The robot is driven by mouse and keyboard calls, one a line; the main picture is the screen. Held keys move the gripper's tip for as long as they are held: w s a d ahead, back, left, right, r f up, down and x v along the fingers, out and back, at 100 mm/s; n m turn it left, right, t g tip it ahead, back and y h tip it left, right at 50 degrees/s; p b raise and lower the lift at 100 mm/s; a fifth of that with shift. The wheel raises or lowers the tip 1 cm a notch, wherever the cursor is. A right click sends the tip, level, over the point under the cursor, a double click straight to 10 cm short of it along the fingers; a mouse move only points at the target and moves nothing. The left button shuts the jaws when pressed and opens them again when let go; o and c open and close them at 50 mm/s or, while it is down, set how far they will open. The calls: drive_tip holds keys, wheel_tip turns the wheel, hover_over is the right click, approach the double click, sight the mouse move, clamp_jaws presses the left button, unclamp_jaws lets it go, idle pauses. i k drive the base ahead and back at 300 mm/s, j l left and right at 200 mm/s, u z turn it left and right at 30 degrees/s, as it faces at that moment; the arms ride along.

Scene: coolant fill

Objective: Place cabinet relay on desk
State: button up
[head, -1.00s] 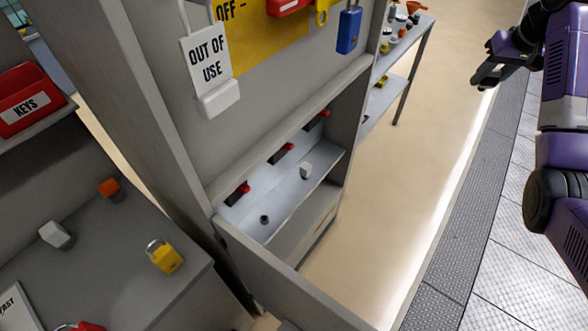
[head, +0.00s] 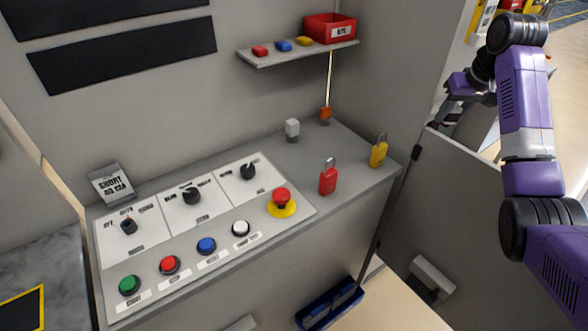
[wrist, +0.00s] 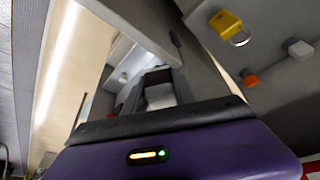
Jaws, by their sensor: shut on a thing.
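My gripper (head: 448,108) is at the upper right of the head view, to the right of the desk and apart from it. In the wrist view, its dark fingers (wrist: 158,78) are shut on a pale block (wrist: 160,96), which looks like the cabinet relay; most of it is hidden. In the head view I cannot make out the held thing. The grey desk (head: 350,150) carries a white block on a dark base (head: 292,129) and a similar orange block (head: 325,114) near its back.
A yellow padlock (head: 379,152) and a red padlock (head: 328,178) stand on the desk's right part. A control panel (head: 250,215) with knobs and buttons covers its left part. A shelf (head: 270,60) with a red box (head: 330,28) hangs above. A grey cabinet door (head: 440,190) stands at right.

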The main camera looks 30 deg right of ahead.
sight(318, 148)
drive_tip(key=i+j+u, duration=0.2)
drive_tip(key=l+u, duration=0.25)
drive_tip(key=l, duration=0.2)
drive_tip(key=l+u, duration=0.25)
drive_tip(key=l, duration=0.2)
drive_tip(key=k+l+u, duration=0.2)
drive_tip(key=l, duration=0.2)
drive_tip(key=l+u, duration=0.25)
drive_tip(key=l, duration=0.2)
drive_tip(key=k, duration=0.05)
